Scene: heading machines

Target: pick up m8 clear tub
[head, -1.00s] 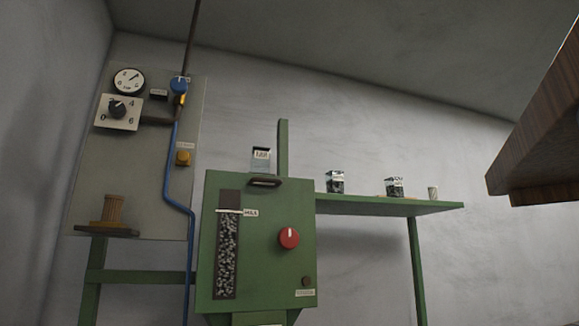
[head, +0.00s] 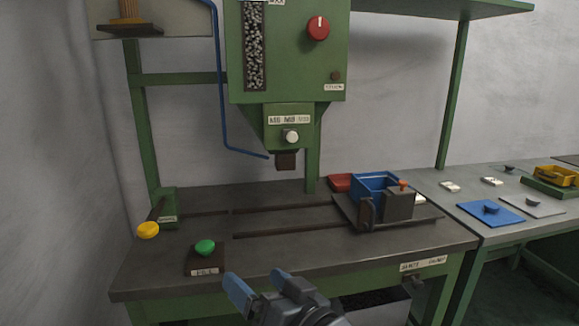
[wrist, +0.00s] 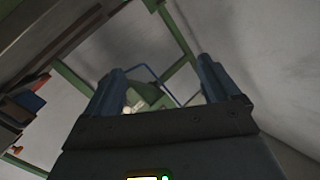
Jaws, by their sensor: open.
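No clear tub can be made out in the views from now. The green shelf (head: 440,8) shows only its underside at the top of the head view, so its top is hidden. The green machine (head: 290,70) with a red knob stands at the back of the bench, its label by the nozzle partly readable as M8. My gripper (head: 260,284) is open and empty, low in front of the bench's front edge. In the wrist view my gripper (wrist: 163,88) points up toward green frame bars, with nothing between the fingers.
A blue box (head: 372,186) sits in a fixture on the bench (head: 210,262). A green button (head: 205,247) and a yellow knob (head: 148,230) are at the left. A side table (head: 500,236) at right holds a blue mat and yellow tray. The bench's middle is fairly clear.

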